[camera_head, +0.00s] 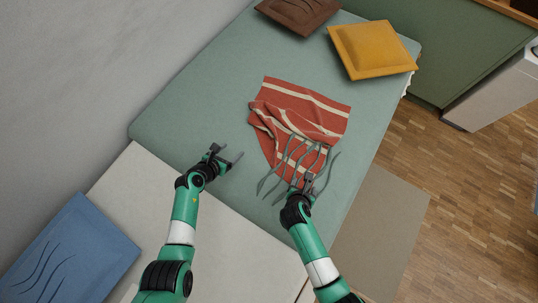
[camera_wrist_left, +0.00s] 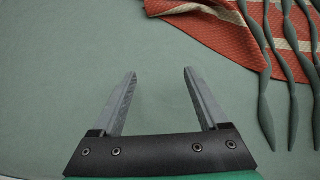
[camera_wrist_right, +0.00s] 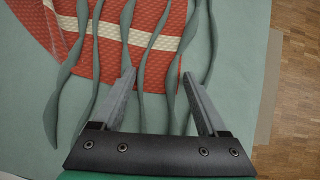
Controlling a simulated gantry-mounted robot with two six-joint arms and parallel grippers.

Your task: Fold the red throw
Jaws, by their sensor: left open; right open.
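The red throw (camera_head: 285,105) with cream stripes lies rumpled on the green bed, with folds bunched at its left side. Several grey-green wavy strips (camera_head: 268,178) lie across its lower part. My left gripper (camera_head: 229,155) is open and empty, to the left of the throw's lower corner. In the left wrist view the throw (camera_wrist_left: 220,28) lies beyond the open fingers. My right gripper (camera_head: 309,182) is open at the throw's lower edge. In the right wrist view the throw (camera_wrist_right: 117,78) and the strips are beneath and beyond the fingers; contact cannot be told.
The green bed surface (camera_head: 190,110) is clear left of the throw. A yellow cushion (camera_head: 372,50) and a brown cushion (camera_head: 298,12) lie at the far end. A blue cushion (camera_head: 75,250) is at the lower left. Wooden floor (camera_head: 425,150) shows at right.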

